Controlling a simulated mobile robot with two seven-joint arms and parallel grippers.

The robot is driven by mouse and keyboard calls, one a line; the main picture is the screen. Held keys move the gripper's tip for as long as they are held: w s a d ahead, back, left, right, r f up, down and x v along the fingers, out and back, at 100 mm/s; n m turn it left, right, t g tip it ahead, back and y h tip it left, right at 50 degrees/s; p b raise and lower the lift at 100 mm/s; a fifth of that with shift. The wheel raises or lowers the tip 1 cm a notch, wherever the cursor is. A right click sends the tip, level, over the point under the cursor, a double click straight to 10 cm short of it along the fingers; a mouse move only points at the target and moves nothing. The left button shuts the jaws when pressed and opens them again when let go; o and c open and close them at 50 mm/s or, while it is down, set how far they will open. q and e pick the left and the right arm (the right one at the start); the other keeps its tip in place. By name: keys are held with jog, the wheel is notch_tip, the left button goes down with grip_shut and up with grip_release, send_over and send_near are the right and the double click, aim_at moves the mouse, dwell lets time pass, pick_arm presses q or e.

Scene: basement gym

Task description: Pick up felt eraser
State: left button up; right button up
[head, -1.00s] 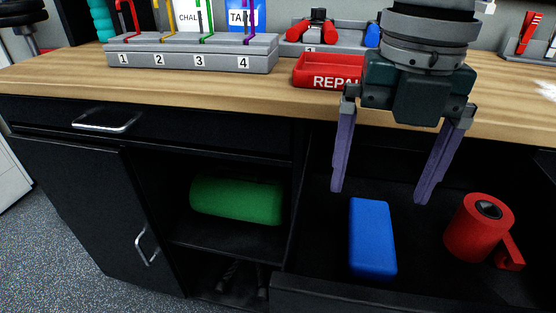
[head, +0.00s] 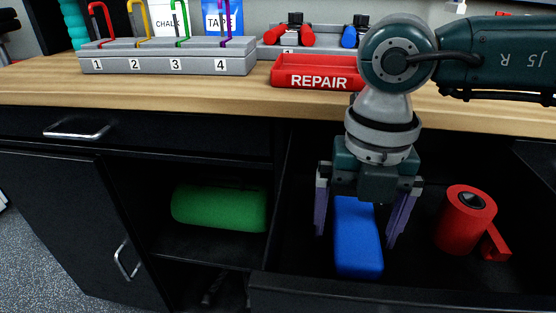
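A blue block (head: 357,243), which looks like the felt eraser, lies in the open black drawer. My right gripper (head: 354,240) points down into the drawer with its two purple fingers apart, one on each side of the block's upper end. The gripper's palm hides the block's far end. A gap shows at the left finger; whether the right finger touches the block I cannot tell. My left gripper is not in view.
A green roll (head: 220,207) sits on the shelf left of the drawer. The wooden worktop (head: 180,105) above holds a red REPAIR tray (head: 315,73) and a grey numbered rack (head: 165,58).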

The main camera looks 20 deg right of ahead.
aim_at(357, 226)
jog(key=c, duration=1.3)
jog(key=shift+r, duration=0.1)
jog(key=shift+c, duration=0.2)
notch_tip(357, 226, up, 20)
jog(key=p, duration=0.3)
jog(key=shift+p, duration=0.3)
